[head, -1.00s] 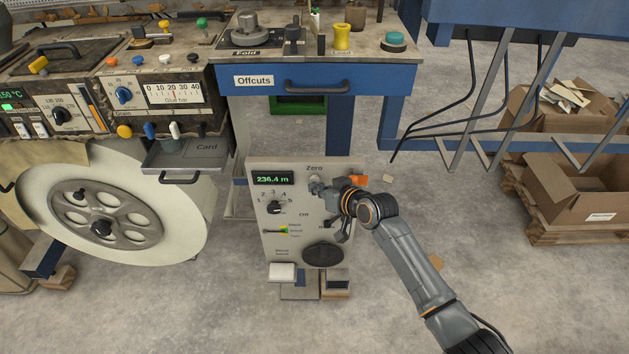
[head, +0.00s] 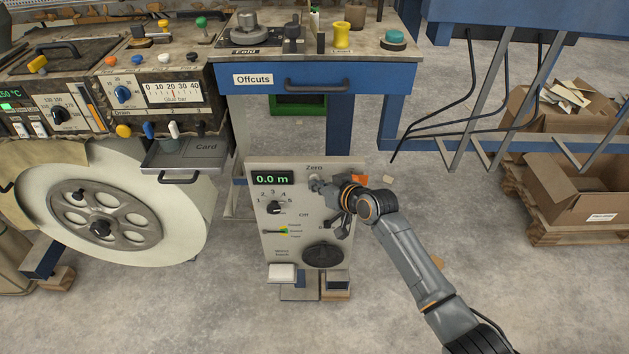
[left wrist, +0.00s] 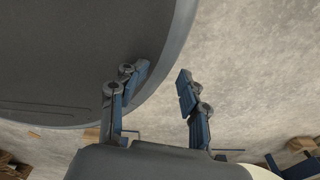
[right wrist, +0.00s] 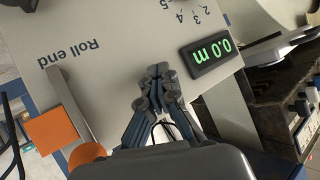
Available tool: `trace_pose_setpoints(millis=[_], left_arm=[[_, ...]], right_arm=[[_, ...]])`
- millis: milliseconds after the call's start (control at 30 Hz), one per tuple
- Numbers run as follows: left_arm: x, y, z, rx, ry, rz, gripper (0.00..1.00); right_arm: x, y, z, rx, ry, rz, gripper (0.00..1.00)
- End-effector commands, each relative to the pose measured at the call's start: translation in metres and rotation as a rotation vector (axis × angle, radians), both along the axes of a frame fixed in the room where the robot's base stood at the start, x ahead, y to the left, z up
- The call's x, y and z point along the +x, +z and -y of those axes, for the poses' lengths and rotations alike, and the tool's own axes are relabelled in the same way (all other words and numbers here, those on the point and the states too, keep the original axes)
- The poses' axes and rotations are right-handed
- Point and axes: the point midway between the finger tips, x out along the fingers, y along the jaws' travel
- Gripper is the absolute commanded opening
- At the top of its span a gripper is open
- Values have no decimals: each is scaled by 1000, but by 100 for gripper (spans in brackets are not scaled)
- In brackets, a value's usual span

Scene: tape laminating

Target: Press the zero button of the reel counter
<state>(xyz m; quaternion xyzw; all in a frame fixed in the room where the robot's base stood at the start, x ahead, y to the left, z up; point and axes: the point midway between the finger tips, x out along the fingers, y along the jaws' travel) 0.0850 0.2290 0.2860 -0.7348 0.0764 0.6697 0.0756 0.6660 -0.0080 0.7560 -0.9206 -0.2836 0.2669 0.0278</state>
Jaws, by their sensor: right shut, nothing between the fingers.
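The reel counter (head: 272,178) sits at the top left of a grey panel (head: 258,235) in the head view, and its green digits read 0.0 m. The display also shows in the right wrist view (right wrist: 211,50). My right gripper (head: 316,185) is shut and empty, its fingertips at the panel face just below the "Zero" label (head: 314,168). In the right wrist view the closed fingertips (right wrist: 157,72) meet the panel, and the zero button is hidden behind them. My left gripper (left wrist: 158,76) is open and empty, seen only in the left wrist view.
A selector knob (head: 274,207) and a black round pad (head: 323,255) are on the same panel. An orange block (right wrist: 52,130) is beside my right gripper. A blue-framed table (head: 350,78) stands behind, a large white reel (head: 175,180) at left.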

Motion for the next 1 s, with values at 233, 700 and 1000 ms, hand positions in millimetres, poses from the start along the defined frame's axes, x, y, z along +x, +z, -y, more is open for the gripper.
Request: trace_pose_setpoints(millis=[233,700,1000], left_arm=[[0,-1,-1,1,-1,0,40],[2,16,-11,15,5,1,40],[2,17,-11,13,2,1,40]], right_arm=[[1,0,0,1,0,1,0],[-14,2,0,-1,-1,0,0],[-18,0,0,0,0,0,0]])
